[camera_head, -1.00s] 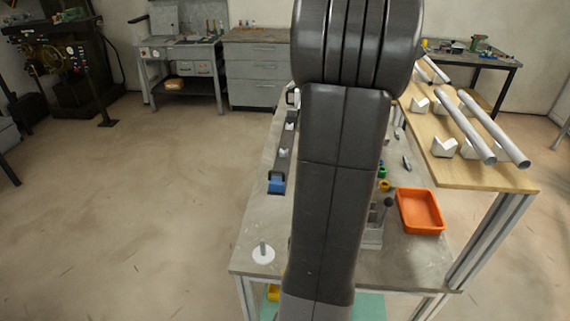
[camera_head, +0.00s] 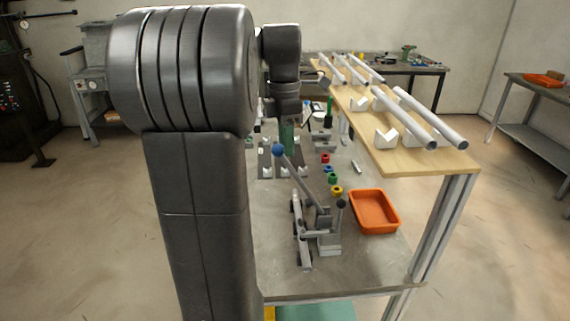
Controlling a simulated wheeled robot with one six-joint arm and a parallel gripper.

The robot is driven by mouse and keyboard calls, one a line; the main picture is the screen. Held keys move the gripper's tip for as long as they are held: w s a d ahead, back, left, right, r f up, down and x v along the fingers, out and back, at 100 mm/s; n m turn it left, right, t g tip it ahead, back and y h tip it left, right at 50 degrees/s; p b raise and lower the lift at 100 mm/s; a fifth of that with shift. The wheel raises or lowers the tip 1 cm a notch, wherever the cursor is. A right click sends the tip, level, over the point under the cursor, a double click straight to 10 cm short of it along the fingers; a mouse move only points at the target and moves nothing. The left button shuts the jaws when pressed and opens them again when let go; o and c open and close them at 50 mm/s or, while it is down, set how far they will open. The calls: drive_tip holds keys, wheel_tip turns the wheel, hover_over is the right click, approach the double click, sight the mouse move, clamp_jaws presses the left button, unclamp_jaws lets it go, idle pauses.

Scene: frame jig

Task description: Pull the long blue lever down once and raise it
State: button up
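The long lever (camera_head: 298,180) is a grey bar with a blue ball knob (camera_head: 278,150) at its upper end. It slants up and to the left from a grey clamp fixture (camera_head: 325,238) on the workbench, so the knob stands well above the bench. The fixture also has a shorter lever with a dark knob (camera_head: 341,204). The end of my arm, with my gripper (camera_head: 288,108), is beyond the blue knob in the picture and appears apart from it. Its fingers are too small and partly hidden, so their opening does not show.
An orange tray (camera_head: 374,211) stands right of the fixture. Several coloured rings (camera_head: 332,179) lie behind it. A wooden shelf (camera_head: 425,160) with grey tubes on white V-blocks rises at the right. My arm hides the bench's left part. The bench front (camera_head: 350,277) is clear.

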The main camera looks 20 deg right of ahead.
sight(286, 162)
drive_tip(key=f, duration=0.5)
drive_tip(key=shift+s+f, duration=0.3)
drive_tip(key=shift+f, duration=0.1)
